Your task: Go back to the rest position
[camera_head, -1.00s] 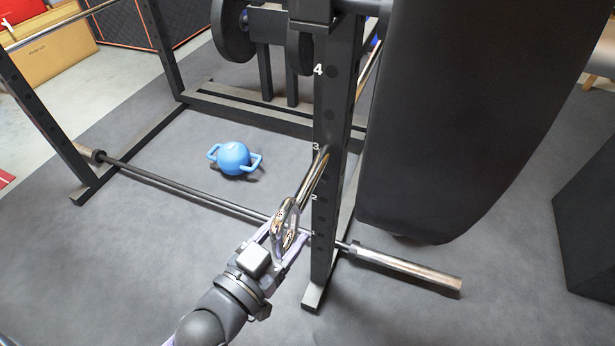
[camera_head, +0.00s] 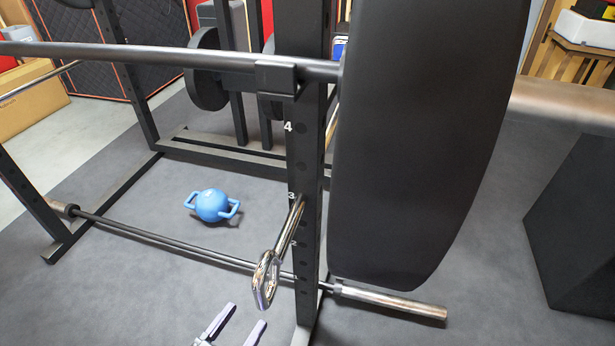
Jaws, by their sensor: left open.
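My left gripper (camera_head: 234,326) shows at the bottom edge of the head view, left of the rack's front upright. Its two pale fingers are apart with nothing between them. It is below and apart from the shiny metal loop at the end of a chrome peg (camera_head: 286,236), which sticks out of the upright (camera_head: 308,180) near the number 3. The rest of my left arm is out of the picture. My right gripper does not show.
A barbell (camera_head: 150,54) with a large black plate (camera_head: 420,140) rests on the rack. Another bar (camera_head: 170,236) lies low across the floor. A black box (camera_head: 575,225) is at right. Floor at lower left is clear.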

